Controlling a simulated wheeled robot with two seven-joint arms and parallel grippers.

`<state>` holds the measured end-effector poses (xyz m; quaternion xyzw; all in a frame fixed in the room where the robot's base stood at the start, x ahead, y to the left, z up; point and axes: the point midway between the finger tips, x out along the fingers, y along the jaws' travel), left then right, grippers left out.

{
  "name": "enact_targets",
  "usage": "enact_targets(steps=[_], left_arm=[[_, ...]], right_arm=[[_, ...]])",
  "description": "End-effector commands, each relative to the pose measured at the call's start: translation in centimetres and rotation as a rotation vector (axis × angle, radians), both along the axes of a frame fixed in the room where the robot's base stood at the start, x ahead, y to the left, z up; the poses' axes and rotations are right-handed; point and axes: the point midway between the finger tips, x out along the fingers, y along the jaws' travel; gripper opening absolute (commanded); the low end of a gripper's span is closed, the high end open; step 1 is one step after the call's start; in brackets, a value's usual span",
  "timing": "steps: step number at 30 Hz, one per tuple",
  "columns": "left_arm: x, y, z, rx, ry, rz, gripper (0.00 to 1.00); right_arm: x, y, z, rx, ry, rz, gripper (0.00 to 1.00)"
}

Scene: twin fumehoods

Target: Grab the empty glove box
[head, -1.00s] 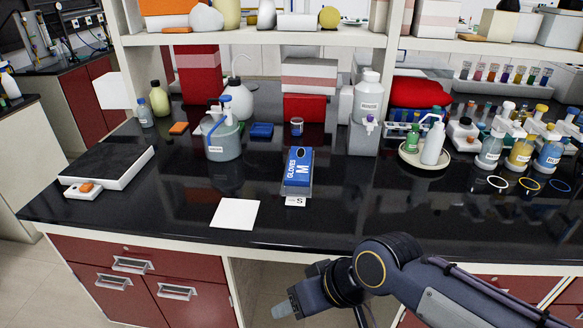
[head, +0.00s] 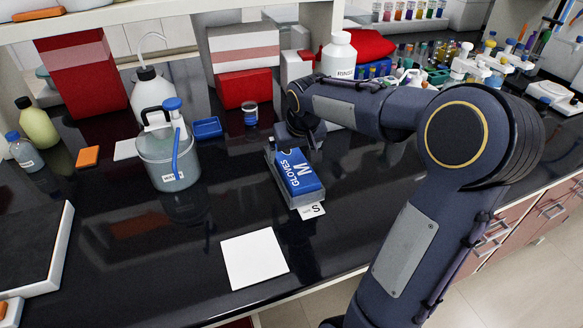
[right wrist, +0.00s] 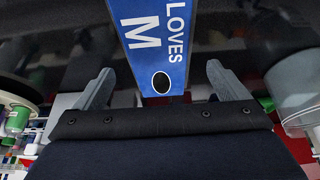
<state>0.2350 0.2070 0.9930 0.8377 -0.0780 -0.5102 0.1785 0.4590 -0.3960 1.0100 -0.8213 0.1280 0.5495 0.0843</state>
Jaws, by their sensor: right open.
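A blue glove box marked GLOVES M (head: 298,172) sits in a grey holder (head: 276,172) on the dark bench, with a white card marked S (head: 312,211) at its front. My right gripper (head: 298,140) is at the far end of the box, partly hidden by its own arm in the head view. In the right wrist view the gripper (right wrist: 163,84) is open, with one finger on either side of the blue box (right wrist: 152,35) and gaps between. A black oval opening shows on the box. Whether the box is empty cannot be seen. My left gripper is not in view.
A lidded container with a blue tube (head: 170,160) stands left of the box. A white square sheet (head: 254,258) lies in front. A small jar (head: 250,113), a blue tray (head: 207,128) and a white bottle (head: 338,58) stand behind. The bench between is clear.

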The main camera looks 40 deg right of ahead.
Motion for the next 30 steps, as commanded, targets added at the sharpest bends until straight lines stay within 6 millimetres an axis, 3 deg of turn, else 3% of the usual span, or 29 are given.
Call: enact_targets(steps=[7,16,27,30], left_arm=[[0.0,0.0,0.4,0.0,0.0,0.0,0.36],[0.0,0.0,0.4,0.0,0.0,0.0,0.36],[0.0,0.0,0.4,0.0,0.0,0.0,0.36],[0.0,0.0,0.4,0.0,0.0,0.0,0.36]], right_arm=[[1.2,-0.6,-3.3,0.001,0.003,0.001,0.94],[1.4,-0.6,-3.8,0.001,0.0,0.0,0.94],[1.4,-0.6,-3.7,0.001,0.0,0.0,0.45],[1.4,-0.6,-3.7,0.001,0.0,0.0,0.45]])
